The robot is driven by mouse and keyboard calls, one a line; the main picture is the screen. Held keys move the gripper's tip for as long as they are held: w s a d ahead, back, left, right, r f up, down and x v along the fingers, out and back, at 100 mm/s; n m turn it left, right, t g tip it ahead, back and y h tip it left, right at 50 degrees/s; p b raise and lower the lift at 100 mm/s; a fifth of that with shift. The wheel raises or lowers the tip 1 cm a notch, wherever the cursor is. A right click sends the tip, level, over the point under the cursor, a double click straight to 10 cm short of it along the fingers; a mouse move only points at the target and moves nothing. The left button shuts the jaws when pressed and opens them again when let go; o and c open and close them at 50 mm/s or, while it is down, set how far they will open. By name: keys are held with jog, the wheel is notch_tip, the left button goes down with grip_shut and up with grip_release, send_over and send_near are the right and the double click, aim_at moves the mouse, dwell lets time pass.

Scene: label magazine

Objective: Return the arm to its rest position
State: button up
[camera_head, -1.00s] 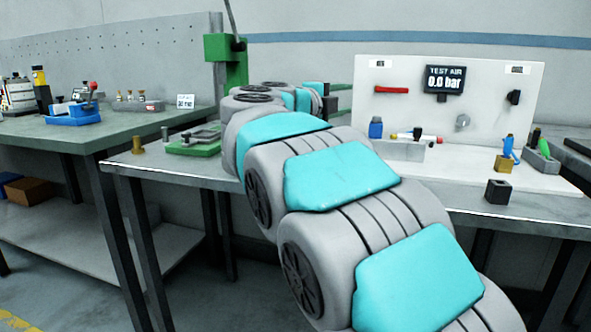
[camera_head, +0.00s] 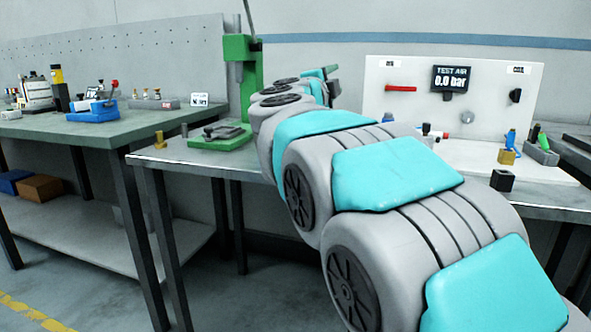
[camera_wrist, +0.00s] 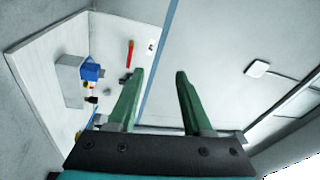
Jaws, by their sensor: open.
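My gripper (camera_wrist: 157,90) shows in the wrist view with its two green fingers apart and nothing between them. Behind the fingers are the pale wall and ceiling, and the white test panel lies to the left. In the head view my grey and turquoise arm reaches from the lower right up over the middle bench. Its far end is near the green press (camera_head: 240,75), and the fingers are mostly hidden there behind my own arm links.
The white test panel (camera_head: 400,75) stands at the back of the bench (camera_head: 200,158). A black block (camera_head: 502,180) and a brass block with a blue item (camera_head: 508,155) sit right of my arm. A green fixture (camera_head: 222,138) lies left. Another bench (camera_head: 60,128) is farther left.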

jog(key=s+a+f+n+g+y, duration=0.2)
jog(key=s+a+f+n+y, duration=0.3)
jog(key=f+n, duration=0.35)
jog(key=s+a+f+n+g+y, duration=0.2)
jog(key=s+a+f+n+y, duration=0.15)
jog(key=f+n+y, duration=0.5)
jog(key=s+d+f+n+g+h, duration=0.25)
jog(key=s+f+g, duration=0.45)
jog(key=s+f, duration=0.85)
jog(key=s+d+f+g+h, duration=0.1)
jog(key=s+d+f+g, duration=0.2)
jog(key=s, duration=0.6)
jog(key=s+d+f+n+g+h, duration=0.1)
jog(key=s+d+f+g, duration=0.1)
jog(key=s+d+f, duration=0.3)
jog(key=s+d+f+g, duration=0.3)
jog(key=s+d+f, duration=0.1)
jog(key=s, duration=0.8)
jog(key=shift+s+d+f+g+h, duration=0.3)
jog(key=shift+d+f+h, duration=0.1)
jog(key=shift+f, duration=0.2)
jog(key=shift+n, duration=0.25)
